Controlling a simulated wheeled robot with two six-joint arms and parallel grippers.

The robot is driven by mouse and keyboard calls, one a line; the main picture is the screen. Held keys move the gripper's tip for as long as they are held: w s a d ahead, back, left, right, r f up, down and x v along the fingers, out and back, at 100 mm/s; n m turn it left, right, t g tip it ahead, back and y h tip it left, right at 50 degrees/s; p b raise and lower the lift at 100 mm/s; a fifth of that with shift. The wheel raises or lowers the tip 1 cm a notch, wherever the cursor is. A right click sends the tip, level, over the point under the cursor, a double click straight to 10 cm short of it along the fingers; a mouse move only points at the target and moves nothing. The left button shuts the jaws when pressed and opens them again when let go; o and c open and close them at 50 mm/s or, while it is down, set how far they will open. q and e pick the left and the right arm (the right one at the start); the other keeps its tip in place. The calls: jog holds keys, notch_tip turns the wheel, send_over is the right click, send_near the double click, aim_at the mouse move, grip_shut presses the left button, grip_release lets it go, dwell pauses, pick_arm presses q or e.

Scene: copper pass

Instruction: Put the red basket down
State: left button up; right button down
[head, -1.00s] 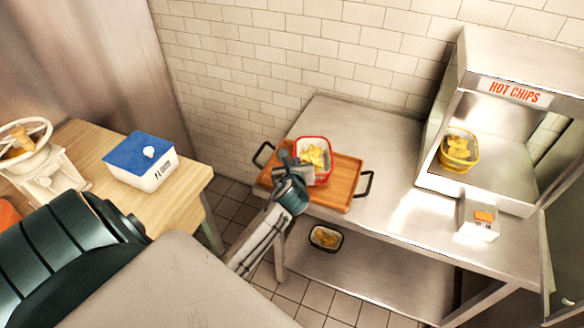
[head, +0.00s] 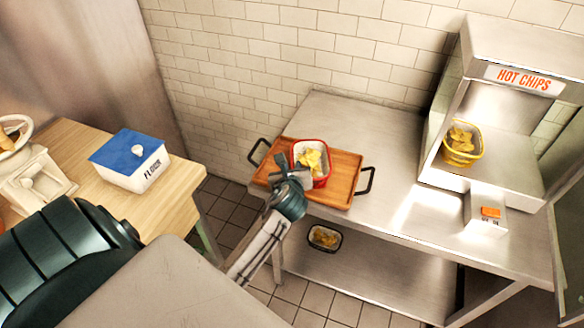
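The red basket (head: 322,181), white inside with yellow chips in it, is over the middle of the brown wooden tray (head: 345,170) in the head view. It looks level and seems to rest on the tray, though its underside is hidden. My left gripper (head: 293,178) is at the basket's near left side and appears shut on its rim; the fingertips are partly hidden. My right gripper is not in view.
The tray has dark handles and lies on a steel table (head: 400,215). A black-rimmed basket (head: 324,238) is on the lower shelf. A yellow basket (head: 460,156) stands in the hot chips warmer (head: 523,80), near a small dispenser box (head: 485,213). A blue-lidded box (head: 131,163) is on the wooden counter.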

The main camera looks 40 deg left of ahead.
pick_arm(q)
jog(key=shift+r, duration=0.15)
jog(key=shift+s+d+r, duration=0.15)
jog(key=shift+s+d, duration=0.05)
jog(key=b+v, duration=0.1)
jog(key=v, duration=1)
jog(key=shift+s+b, duration=0.15)
jog(key=shift+b, duration=0.25)
jog(key=shift+d+r, duration=0.1)
